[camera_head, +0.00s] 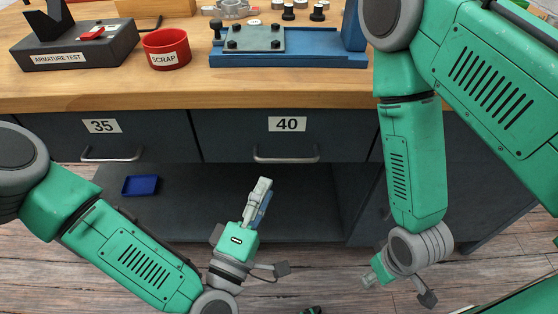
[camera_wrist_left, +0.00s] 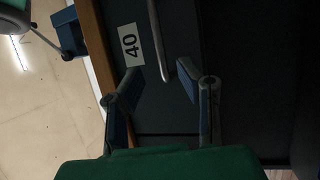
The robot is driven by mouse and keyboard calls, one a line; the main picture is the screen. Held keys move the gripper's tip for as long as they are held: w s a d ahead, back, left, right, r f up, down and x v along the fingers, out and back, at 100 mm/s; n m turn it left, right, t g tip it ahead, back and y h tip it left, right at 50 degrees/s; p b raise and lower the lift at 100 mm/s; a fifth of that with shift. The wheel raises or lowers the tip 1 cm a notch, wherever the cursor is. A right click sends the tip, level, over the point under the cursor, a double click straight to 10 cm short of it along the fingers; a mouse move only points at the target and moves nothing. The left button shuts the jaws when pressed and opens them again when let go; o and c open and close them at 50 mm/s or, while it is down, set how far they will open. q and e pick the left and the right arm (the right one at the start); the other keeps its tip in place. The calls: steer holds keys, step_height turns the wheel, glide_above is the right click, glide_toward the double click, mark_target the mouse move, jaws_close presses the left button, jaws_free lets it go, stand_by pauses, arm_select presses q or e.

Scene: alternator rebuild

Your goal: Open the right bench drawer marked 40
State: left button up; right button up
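The drawer marked 40 (camera_head: 345,139) is a dark grey front under the wooden bench top and looks shut. Its silver bar handle (camera_head: 286,159) sits below the white 40 label (camera_head: 287,124). My left gripper (camera_head: 263,186) is below the handle and apart from it, fingers pointing up toward the drawer. In the left wrist view its two fingers (camera_wrist_left: 158,78) are spread and empty, with the handle (camera_wrist_left: 158,40) ahead between them and the 40 label (camera_wrist_left: 130,45) to the left. My right gripper (camera_head: 372,276) hangs low at the right, its fingers mostly hidden.
Drawer 35 (camera_head: 155,128) is shut at the left. A blue tray (camera_head: 141,185) lies on the lower shelf (camera_head: 190,215). On the bench top (camera_head: 190,92) are an armature tester (camera_head: 75,48), a red scrap bin (camera_head: 167,50) and a blue fixture (camera_head: 285,60). Floor in front is mostly clear.

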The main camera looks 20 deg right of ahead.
mark_target(285, 158)
arm_select(q)
steer(key=x, duration=0.5)
steer(key=s+d+b+x, duration=0.1)
steer(key=x, duration=0.2)
steer(key=shift+d+f, duration=0.1)
steer(key=shift+f, duration=0.15)
steer(key=shift+w, duration=0.2)
steer(key=shift+a+r, duration=0.15)
steer(key=shift+a, duration=0.4)
steer(key=shift+d, duration=0.2)
jaws_close()
steer(key=shift+d, duration=0.2)
arm_select(e)
steer(key=shift+d+f, duration=0.45)
steer(key=shift+f, duration=0.35)
